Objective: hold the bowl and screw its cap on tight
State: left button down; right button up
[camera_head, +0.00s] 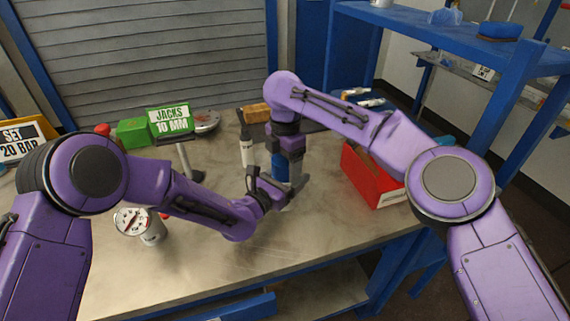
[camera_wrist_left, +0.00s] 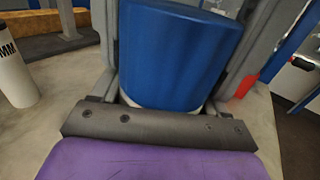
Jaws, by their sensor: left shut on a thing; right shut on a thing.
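A blue cylindrical body (camera_head: 280,168), part of the bowl with its cap, stands upright over the table in the head view. Its pale lower part shows just under it. I cannot tell where bowl ends and cap begins. My left gripper (camera_head: 270,190) is shut on the bowl from the side, low down. In the left wrist view the blue body (camera_wrist_left: 180,52) fills the space between the left fingers. My right gripper (camera_head: 288,150) points down from above and is shut on the cap, which its fingers mostly hide.
A red box (camera_head: 372,176) stands to the right. A white cylinder with a dark top (camera_head: 247,150) stands close behind on the left. The front middle of the table is clear.

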jog(key=shift+m, duration=1)
jog(key=o, duration=1.2)
jog(key=shift+c, duration=0.2)
jog(key=shift+r, duration=2.3)
jog(key=shift+c, duration=0.5)
notch_tip(320, 180, up, 4)
jog(key=n, duration=0.3)
jog(key=shift+f, duration=0.25)
notch_tip(320, 180, down, 8)
jog(key=shift+f, duration=0.1)
